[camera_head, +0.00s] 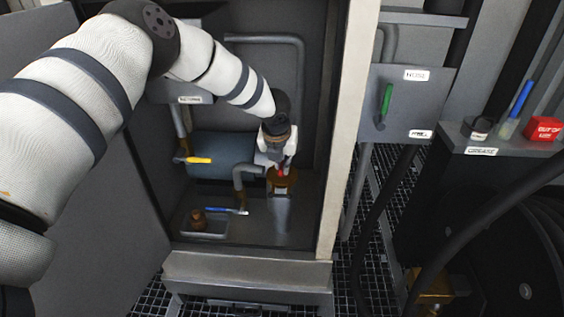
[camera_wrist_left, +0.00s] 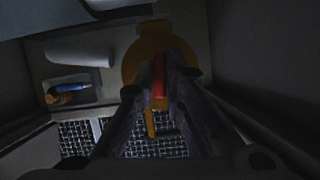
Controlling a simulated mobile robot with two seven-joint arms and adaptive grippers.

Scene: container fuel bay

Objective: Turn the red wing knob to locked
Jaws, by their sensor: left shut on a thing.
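The red wing knob (camera_head: 281,175) sits on top of a brass-coloured round body inside the open cabinet, and my left gripper (camera_head: 280,163) is over it from above. In the left wrist view the red wing (camera_wrist_left: 160,82) stands between the two fingertips of my left gripper (camera_wrist_left: 159,88), which are shut on it. The brass body (camera_wrist_left: 150,45) spreads around and beneath the knob, with a narrow brass pointer (camera_wrist_left: 150,124) sticking out toward the bottom of that view. The fingers hide part of the knob, and I cannot read any lock marking. My right gripper is not in view.
Inside the cabinet are a blue-grey cylinder (camera_head: 222,158), a yellow lever (camera_head: 198,160) and a tray (camera_head: 203,235) with a blue-handled brush. The cabinet's pale right post (camera_head: 345,130) stands close beside my left wrist. A panel with a green handle (camera_head: 385,100) is outside it.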

